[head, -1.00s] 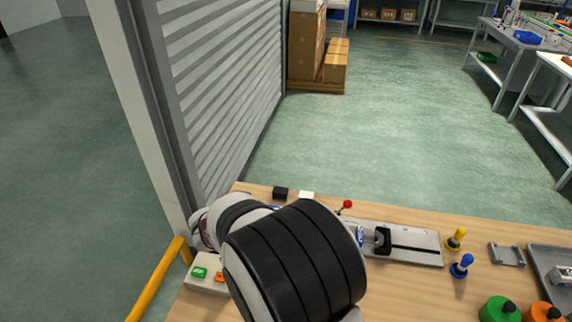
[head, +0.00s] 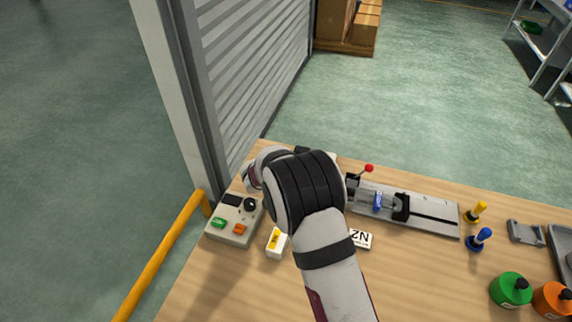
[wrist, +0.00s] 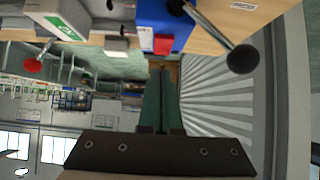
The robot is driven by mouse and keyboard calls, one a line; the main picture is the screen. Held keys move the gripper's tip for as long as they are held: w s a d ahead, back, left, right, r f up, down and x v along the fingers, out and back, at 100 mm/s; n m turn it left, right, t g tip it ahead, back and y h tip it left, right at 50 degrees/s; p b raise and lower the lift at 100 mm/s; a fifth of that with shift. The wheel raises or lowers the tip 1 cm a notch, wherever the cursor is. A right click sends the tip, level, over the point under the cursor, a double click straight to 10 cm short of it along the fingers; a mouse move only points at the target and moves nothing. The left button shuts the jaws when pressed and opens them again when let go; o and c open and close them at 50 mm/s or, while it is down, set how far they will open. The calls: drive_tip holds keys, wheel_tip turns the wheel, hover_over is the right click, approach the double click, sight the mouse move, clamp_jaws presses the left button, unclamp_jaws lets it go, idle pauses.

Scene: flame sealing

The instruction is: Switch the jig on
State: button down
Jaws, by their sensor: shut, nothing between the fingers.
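The jig (head: 430,213) is a grey metal rail on the bench with a dark clamp, a blue piece (head: 378,201) and a lever with a red knob (head: 369,168). A grey control box (head: 223,233) sits at the bench's left end, with a dark display, a black knob (head: 250,204), a green button (head: 219,222) and an orange button (head: 239,229). My arm stands between box and jig and hides my gripper in the head view. In the wrist view my gripper (wrist: 161,76) is shut and empty; a lever with a black ball (wrist: 242,58) shows beyond it.
A white box with a yellow label (head: 277,242) and a ZN card (head: 361,238) lie near my arm. Yellow (head: 476,212) and blue (head: 480,239) pegs, a grey bracket (head: 526,232) and green (head: 511,290) and orange (head: 552,300) containers stand right. A yellow rail (head: 160,259) runs left.

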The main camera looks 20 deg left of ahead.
drive_tip(key=shift+w+f, duration=0.1)
drive_tip(key=shift+f, duration=0.8)
drive_tip(key=shift+w+f, duration=0.15)
drive_tip(key=shift+f, duration=0.15)
drive_tip(key=shift+w, duration=0.1)
drive_tip(key=shift+w+r, duration=0.2)
drive_tip(key=shift+w, duration=0.5)
